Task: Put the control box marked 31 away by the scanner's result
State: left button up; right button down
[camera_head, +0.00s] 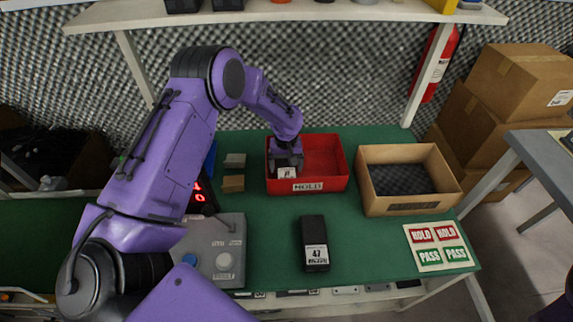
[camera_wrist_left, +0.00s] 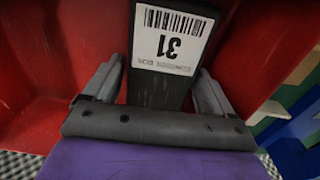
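The control box marked 31 (camera_head: 286,173) is in the left part of the red HOLD bin (camera_head: 322,186); its white label shows above the bin's front wall. My left gripper (camera_head: 287,158) reaches down into the bin at this box. In the left wrist view, the dark box (camera_wrist_left: 160,92) lies between my two fingers (camera_wrist_left: 158,85), slightly turned relative to them. Whether the fingers press on it or stand just clear, I cannot tell. The scanner (camera_head: 201,197) shows a red display, partly hidden by my left arm. My right gripper is not in view.
A cardboard tray (camera_head: 411,208) with a dark lining stands right of the red bin. A black box marked 47 (camera_head: 314,243) lies in front. A HOLD/PASS card (camera_head: 438,246) lies at the right. A shelf (camera_head: 285,14) spans above the table's back.

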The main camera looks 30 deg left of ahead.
aim_at(286, 164)
pick_arm(q)
jog(key=shift+r, duration=0.1)
notch_tip(286, 164, up, 12)
